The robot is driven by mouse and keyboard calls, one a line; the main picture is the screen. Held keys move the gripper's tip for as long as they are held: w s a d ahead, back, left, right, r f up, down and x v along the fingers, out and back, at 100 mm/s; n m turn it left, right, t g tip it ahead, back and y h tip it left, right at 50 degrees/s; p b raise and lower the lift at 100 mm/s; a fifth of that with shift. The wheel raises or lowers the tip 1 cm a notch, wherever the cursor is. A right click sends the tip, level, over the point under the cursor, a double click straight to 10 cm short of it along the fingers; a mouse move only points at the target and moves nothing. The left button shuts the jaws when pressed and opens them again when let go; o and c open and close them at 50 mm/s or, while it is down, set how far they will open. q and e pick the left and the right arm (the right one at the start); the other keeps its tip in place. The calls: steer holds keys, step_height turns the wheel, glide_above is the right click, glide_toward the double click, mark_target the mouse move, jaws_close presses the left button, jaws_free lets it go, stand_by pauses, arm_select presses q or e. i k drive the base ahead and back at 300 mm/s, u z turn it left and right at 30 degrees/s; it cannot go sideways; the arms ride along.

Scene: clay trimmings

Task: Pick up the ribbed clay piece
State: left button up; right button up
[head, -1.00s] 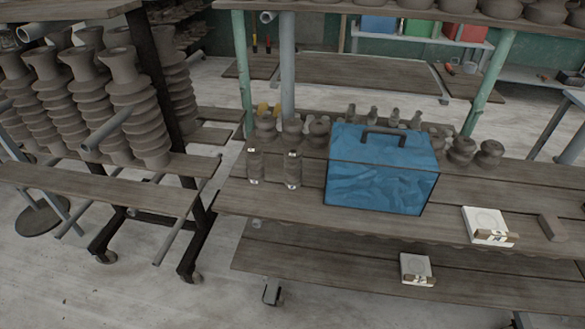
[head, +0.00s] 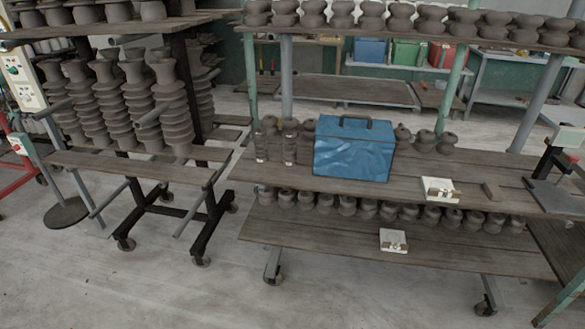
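Several tall grey ribbed clay pieces (head: 140,100) stand upright, close together, on the rack at the left in the head view. They have flared tops and stacked ridges. Smaller rounded clay pieces (head: 425,141) stand on the middle shelf at the right, and more line the shelves above and below. I cannot tell which single piece is the ribbed one of the task. Neither of my grippers is in view.
A blue box with a handle (head: 353,150) stands on the middle shelf (head: 330,190). White square items lie on the middle shelf (head: 440,189) and lower shelf (head: 394,240). The wooden rack (head: 130,170) has wheels. The concrete floor (head: 150,290) in front is clear.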

mark_target(290, 139)
steer(key=z, duration=1.25)
steer(key=i, duration=1.3)
